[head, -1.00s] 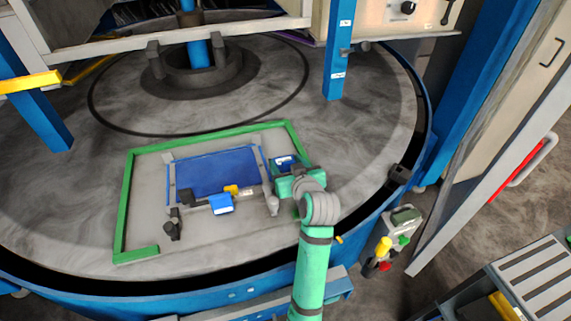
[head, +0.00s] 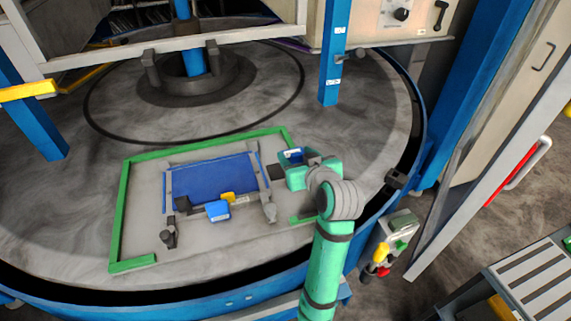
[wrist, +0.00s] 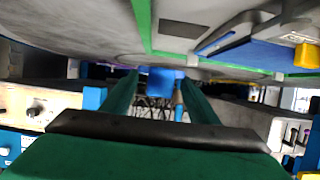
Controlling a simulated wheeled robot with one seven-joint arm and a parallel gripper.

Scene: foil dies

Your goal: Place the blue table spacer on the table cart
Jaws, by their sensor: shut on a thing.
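The blue table spacer (wrist: 160,82) is a small blue block between the far ends of my two green fingers in the wrist view. In the head view a blue piece with a white label (head: 293,154) shows at my gripper (head: 280,171); I take it to be the same block. My gripper is shut on it, above the right side of the green frame on the round platform. The slatted grey top (head: 540,285) at the lower right looks like the table cart; only part of it is in view.
The green frame (head: 119,215) surrounds a fixture with a blue plate (head: 210,177), a blue block (head: 218,210) and a yellow piece (head: 228,197). A post with buttons (head: 383,253) and a pale door panel (head: 500,150) stand between the platform and the cart.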

